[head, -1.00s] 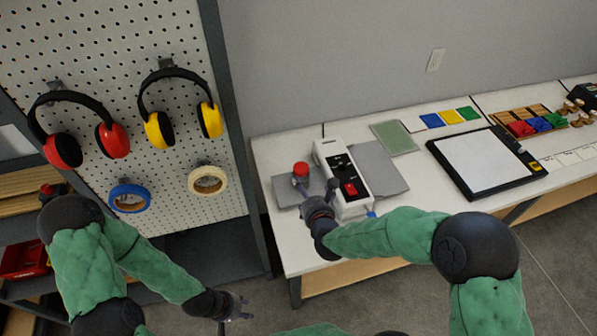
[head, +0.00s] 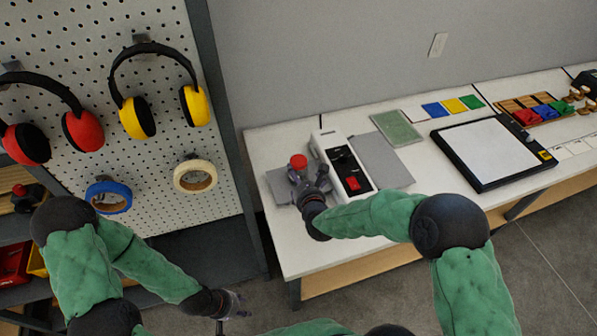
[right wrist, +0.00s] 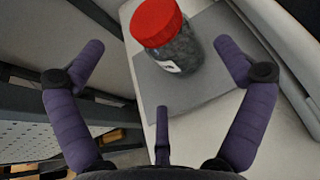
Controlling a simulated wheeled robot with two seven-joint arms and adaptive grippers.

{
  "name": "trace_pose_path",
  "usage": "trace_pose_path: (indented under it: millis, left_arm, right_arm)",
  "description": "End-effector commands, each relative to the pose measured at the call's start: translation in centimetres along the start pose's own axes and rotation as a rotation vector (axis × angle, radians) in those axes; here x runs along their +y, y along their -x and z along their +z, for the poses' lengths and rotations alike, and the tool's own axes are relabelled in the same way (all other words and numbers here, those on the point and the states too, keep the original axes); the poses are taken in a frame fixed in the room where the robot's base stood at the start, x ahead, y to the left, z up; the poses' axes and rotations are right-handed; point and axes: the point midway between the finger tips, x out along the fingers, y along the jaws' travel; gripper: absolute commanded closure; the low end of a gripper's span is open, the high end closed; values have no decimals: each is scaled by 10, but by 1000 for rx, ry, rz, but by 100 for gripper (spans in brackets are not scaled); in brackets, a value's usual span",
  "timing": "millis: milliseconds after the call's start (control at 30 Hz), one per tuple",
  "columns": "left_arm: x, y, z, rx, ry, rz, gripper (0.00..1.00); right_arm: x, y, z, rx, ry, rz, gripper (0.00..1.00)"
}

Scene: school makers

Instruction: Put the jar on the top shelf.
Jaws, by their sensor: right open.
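The jar (head: 298,161) has a red lid and a dark, see-through body with a white label. It stands on a grey mat at the left end of the white table. My right gripper (head: 311,180) is at the jar's near side and partly hides it. In the right wrist view the jar (right wrist: 177,50) stands ahead of the spread fingers of my open right gripper (right wrist: 163,75), with nothing between them. My left gripper (head: 236,302) hangs low over the floor, apart from the jar; its fingers are too small to judge. Part of a shelf unit (head: 40,293) shows at the left edge; I cannot tell which shelf is the top one.
A white device (head: 329,146) with a red switch stands just right of the jar. A pegboard (head: 165,105) with ear muffs and tape rolls rises at the left. A black-framed board (head: 490,152) lies further right on the white table (head: 268,148).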

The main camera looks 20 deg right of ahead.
Motion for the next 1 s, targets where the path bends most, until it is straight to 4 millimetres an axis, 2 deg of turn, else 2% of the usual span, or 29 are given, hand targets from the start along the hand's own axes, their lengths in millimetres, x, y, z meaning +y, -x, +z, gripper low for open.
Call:
trace_pose_path:
  millis: [267, 467, 600, 967, 1000]
  left_arm:
    - [-2, -4, 0, 0, 0, 0, 60]
    - [-5, -13, -1, 0, 0, 0, 60]
    - [-6, -16, -1, 0, 0, 0, 60]
    - [-6, -16, -1, 0, 0, 0, 60]
    - [-6, -16, -1, 0, 0, 0, 60]
  right_arm:
    - [0, -17, -3, 1, 0, 0, 0]
    - [3, -42, -15, 3, 0, 0, 0]
    - [3, -56, -14, 1, 0, -1, 0]
    - [3, -62, -12, 1, 0, 0, 0]
    - [3, -62, -12, 1, 0, 0, 11]
